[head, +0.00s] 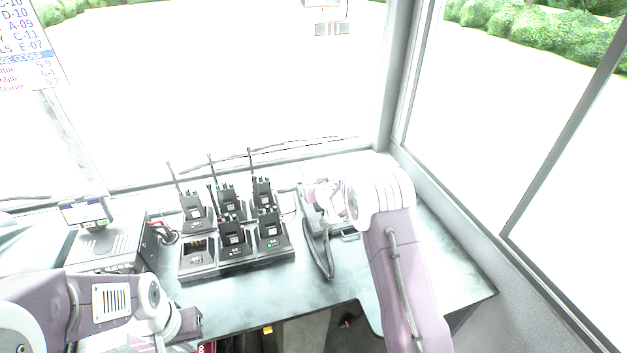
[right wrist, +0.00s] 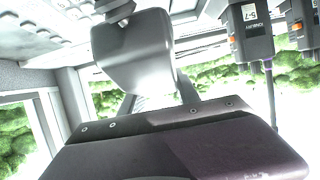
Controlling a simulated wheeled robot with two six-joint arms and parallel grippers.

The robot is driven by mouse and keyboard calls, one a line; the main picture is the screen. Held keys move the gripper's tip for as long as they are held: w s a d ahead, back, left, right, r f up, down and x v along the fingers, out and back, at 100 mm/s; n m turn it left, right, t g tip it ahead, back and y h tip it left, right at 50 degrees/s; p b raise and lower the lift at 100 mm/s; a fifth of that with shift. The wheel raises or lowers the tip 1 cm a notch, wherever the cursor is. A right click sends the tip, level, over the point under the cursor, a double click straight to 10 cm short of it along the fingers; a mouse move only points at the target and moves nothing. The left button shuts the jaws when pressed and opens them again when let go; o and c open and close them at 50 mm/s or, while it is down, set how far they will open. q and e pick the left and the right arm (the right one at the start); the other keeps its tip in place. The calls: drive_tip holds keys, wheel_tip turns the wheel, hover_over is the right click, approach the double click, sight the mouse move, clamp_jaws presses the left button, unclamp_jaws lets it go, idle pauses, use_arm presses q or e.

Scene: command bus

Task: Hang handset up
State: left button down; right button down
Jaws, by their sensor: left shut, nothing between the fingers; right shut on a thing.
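The handset appears in the right wrist view as a smooth grey block (right wrist: 135,55) between the fingers of my right gripper (right wrist: 150,100). In the head view my right gripper (head: 318,198) is shut on it above the counter, right of the radios. My own wrist hides most of the handset there. A dark looped strip (head: 319,252), perhaps its cord, lies just below the gripper. I cannot make out the handset's hook or cradle. My left gripper (head: 187,324) is shut and empty near the counter's front left edge.
A charger rack (head: 240,266) with several upright black radios (head: 233,236) stands left of my right gripper, antennas up. A console with a small screen (head: 86,213) stands further left. The counter (head: 440,262) is clear at the right. A window post (head: 392,80) rises behind.

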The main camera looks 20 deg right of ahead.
wheel_tip(320, 180, down, 7)
drive_tip(key=b, duration=0.4)
drive_tip(key=shift+r, duration=0.2)
drive_tip(key=shift+f+b, duration=0.4)
drive_tip(key=shift+b, duration=0.3)
idle(0.4)
drive_tip(key=c, duration=0.8)
unclamp_jaws()
drive_tip(key=v, duration=0.9)
